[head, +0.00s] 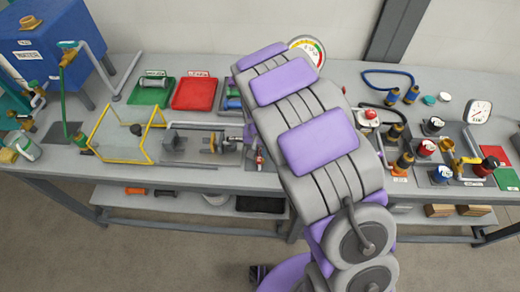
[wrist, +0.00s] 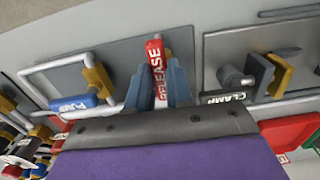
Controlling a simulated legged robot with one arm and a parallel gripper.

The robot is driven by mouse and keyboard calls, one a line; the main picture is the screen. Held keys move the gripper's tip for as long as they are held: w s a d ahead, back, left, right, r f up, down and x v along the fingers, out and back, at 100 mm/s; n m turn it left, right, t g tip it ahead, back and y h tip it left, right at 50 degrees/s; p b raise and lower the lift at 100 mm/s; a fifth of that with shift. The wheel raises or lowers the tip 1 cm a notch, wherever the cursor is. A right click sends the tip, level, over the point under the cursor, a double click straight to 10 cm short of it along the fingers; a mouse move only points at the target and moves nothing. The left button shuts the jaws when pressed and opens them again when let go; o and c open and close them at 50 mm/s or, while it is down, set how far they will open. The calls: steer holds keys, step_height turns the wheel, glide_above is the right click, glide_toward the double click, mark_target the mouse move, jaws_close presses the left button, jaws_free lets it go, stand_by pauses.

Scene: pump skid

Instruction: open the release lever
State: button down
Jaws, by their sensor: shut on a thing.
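The release lever (wrist: 155,55) is a red handle with white lettering, seen in the middle of the wrist view. My gripper (wrist: 160,78) has its two blue-grey fingers on either side of this handle and is shut on it. The handle's far end sticks out past the fingertips. Its lower part and its pivot are hidden by the gripper. In the head view my arm covers most of this spot, and the gripper cannot be made out clearly.
In the wrist view, a blue pump handle (wrist: 75,106) is left of my gripper and a black clamp handle (wrist: 222,98) is close on the right. In the head view, a yellow frame guard (head: 127,133), red tray (head: 194,94) and green tray (head: 150,91) stand left of my arm.

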mark_target(259, 154)
steer(key=c, duration=1)
jaws_free()
steer(key=shift+a, duration=0.15)
step_height(259, 154, up, 17)
steer(key=p, duration=0.2)
steer(key=shift+r+p, duration=0.1)
steer(key=shift+p, duration=0.25)
steer(key=s+d+r, duration=0.6)
steer(key=s+d, duration=0.6)
steer(key=s, duration=0.2)
steer(key=shift+n+g, duration=0.3)
steer(key=shift+g, duration=0.6)
steer(key=s+d, duration=0.1)
steer(key=s, duration=0.5)
steer(key=s+d, duration=0.1)
steer(key=s, duration=0.5)
steer(key=s+d, duration=0.1)
steer(key=s, duration=0.5)
steer(key=shift+d, duration=0.4)
